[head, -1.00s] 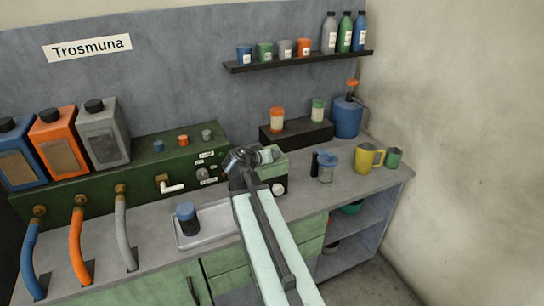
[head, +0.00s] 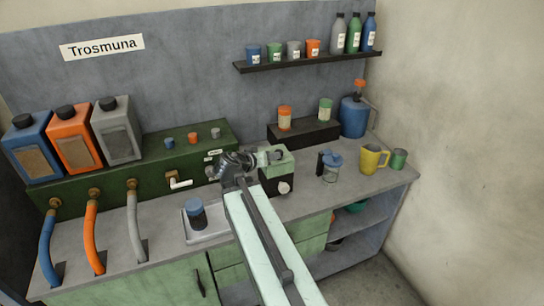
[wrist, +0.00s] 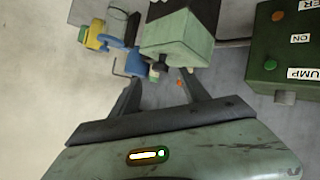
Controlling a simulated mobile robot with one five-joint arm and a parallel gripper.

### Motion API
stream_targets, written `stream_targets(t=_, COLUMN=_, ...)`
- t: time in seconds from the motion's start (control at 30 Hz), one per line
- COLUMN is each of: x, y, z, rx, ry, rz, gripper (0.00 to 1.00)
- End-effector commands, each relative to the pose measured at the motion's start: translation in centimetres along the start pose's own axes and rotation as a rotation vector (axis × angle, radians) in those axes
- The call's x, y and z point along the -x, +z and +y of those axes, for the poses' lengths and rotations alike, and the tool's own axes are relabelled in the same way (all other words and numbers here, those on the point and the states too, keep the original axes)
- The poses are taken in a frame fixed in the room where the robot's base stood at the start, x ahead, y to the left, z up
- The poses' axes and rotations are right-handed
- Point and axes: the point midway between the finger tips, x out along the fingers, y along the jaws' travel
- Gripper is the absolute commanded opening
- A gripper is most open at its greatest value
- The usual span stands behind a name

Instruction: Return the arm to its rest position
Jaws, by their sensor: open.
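My arm reaches up from the bottom of the head view. My gripper (head: 273,156) is in front of and partly over a small machine with a pale green top (head: 277,172), a dark lower part and a white knob. In the wrist view my gripper (wrist: 160,88) has its two dark fingers spread apart, with nothing held between them. The pale green top (wrist: 178,40) shows beyond the fingers there. I cannot tell whether the gripper touches the machine.
A clear blue-lidded jar (head: 332,170), a yellow mug (head: 373,159) and a green cup (head: 399,159) stand to the right. A green pump housing (head: 110,182) lies left. A shelf (head: 310,62) hangs above.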

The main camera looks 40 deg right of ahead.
Motion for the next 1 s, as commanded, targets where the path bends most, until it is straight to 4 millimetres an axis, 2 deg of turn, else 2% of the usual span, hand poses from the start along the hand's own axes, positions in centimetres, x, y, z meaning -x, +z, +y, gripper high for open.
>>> stream_targets(t=0.33, x=0.0, y=-0.1, z=-0.2, rx=0.001, ry=-0.002, rz=0.002, gripper=0.53)
stream_targets(t=0.43, x=1.7, y=-0.3, z=-2.5, rx=0.02, ry=-0.036, rz=0.019, gripper=0.53)
stream_targets(t=0.5, x=3.7, y=0.4, z=-5.5, rx=0.021, ry=-0.097, rz=0.006, gripper=0.53)
stream_targets(t=0.57, x=5.7, y=2.5, z=-8.4, rx=0.017, ry=-0.164, rz=-0.068, gripper=0.53)
stream_targets(t=0.6, x=7.2, y=4.4, z=-10.2, rx=0.036, ry=-0.212, rz=-0.136, gripper=0.53)
stream_targets(t=0.67, x=9.6, y=7.6, z=-12.6, rx=0.088, ry=-0.286, rz=-0.249, gripper=0.53)
stream_targets(t=0.7, x=11.4, y=9.8, z=-14.0, rx=0.135, ry=-0.341, rz=-0.328, gripper=0.53)
stream_targets(t=0.8, x=16.1, y=14.9, z=-16.5, rx=0.281, ry=-0.495, rz=-0.52, gripper=0.53)
stream_targets(t=0.9, x=20.3, y=18.9, z=-17.4, rx=0.436, ry=-0.662, rz=-0.68, gripper=0.53)
stream_targets(t=1.0, x=23.1, y=20.9, z=-17.4, rx=0.572, ry=-0.792, rz=-0.762, gripper=0.53)
